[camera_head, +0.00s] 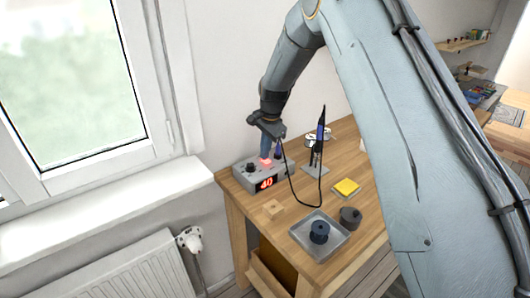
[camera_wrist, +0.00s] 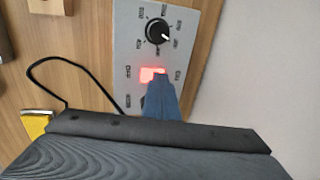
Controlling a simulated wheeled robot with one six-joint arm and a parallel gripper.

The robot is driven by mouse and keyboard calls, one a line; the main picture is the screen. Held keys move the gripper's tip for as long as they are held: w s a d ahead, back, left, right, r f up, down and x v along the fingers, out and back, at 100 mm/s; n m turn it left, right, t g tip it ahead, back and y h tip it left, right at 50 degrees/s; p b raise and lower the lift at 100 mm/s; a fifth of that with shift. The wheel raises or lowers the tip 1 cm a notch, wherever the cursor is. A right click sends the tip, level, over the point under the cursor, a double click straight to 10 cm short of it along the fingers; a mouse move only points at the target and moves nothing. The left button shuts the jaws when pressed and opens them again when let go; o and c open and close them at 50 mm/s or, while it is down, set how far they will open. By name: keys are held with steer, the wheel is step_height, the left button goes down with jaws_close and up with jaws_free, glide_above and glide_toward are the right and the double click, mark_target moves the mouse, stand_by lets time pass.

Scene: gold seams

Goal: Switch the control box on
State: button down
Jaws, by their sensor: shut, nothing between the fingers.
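The control box (camera_head: 247,178) is a grey box on the far left corner of the wooden table, with a dark knob and a red lit display reading 40. In the wrist view its top panel (camera_wrist: 133,62) shows the round black knob (camera_wrist: 158,31) and a red glowing switch (camera_wrist: 151,73). My gripper (camera_head: 265,155) is shut and empty, pointing down with its blue fingertips at the red switch. In the wrist view the fingertips (camera_wrist: 160,84) cover part of the switch; I cannot tell whether they touch it.
A soldering iron in its stand (camera_head: 318,150) is right of the box, its black cable looping in front. A window and wall stand left.

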steer(key=shift+s+d+f+p, duration=0.3)
steer(key=shift+s+d+p, duration=0.2)
steer(key=shift+s, duration=0.3)
steer(key=shift+r, duration=0.1)
steer(key=shift+r, duration=0.3)
step_height(320, 180, up, 13)
steer(key=s+d+b, duration=0.1)
steer(key=shift+s+r+b, duration=0.15)
steer(key=shift+s+b, duration=0.2)
steer(key=shift+s, duration=0.05)
steer(key=shift+d, duration=0.1)
